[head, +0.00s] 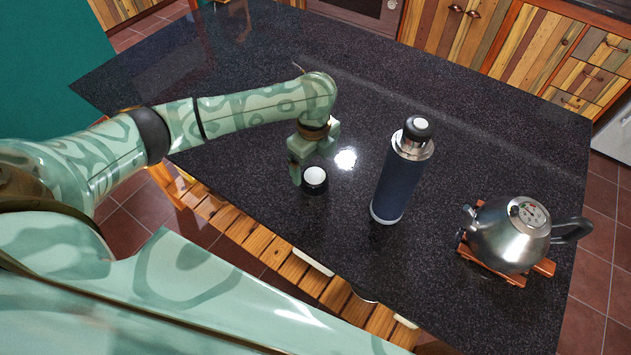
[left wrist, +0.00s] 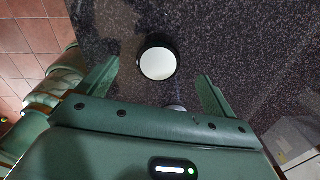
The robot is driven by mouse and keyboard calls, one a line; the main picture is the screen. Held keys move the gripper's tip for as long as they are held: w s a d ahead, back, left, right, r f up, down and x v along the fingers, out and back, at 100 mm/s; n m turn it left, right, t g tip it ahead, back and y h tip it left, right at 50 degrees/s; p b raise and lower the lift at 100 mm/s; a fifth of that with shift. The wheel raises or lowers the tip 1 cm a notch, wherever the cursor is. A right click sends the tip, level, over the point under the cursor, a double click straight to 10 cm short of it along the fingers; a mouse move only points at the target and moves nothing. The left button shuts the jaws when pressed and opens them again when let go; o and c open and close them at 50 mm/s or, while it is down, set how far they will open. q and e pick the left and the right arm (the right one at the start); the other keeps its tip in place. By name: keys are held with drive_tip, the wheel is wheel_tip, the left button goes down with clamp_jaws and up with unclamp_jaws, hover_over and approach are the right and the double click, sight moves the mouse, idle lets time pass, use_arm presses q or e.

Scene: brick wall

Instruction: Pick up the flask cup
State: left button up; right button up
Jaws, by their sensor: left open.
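The flask cup (head: 314,181) is a small black cup with a white inside, upright on the dark speckled counter. My left gripper (head: 316,163) is above and right at the cup in the head view, pointing down. In the left wrist view the cup (left wrist: 158,62) lies ahead of and between the two spread fingers of the left gripper (left wrist: 160,78), with a gap on each side. The left gripper is open and empty. The navy flask (head: 397,175) stands upright to the right of the cup, with a black stopper on top. My right gripper is not in view.
A steel kettle (head: 509,235) sits on a wooden trivet (head: 541,267) at the right of the counter (head: 480,150). The counter's near edge, with wooden slats (head: 245,228) below it, runs close to the cup. The counter behind the flask is clear.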

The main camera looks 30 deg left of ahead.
sight(313, 174)
use_arm(q)
drive_tip(key=shift+s+f, duration=0.1)
drive_tip(key=shift+f, duration=0.15)
wheel_tip(313, 174, down, 5)
drive_tip(key=shift+a+r+b, duration=0.1)
drive_tip(key=shift+b, duration=0.8)
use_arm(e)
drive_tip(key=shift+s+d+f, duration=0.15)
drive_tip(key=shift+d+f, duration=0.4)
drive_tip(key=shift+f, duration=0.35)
use_arm(q)
drive_tip(key=shift+c, duration=1.2)
drive_tip(key=c, duration=0.8)
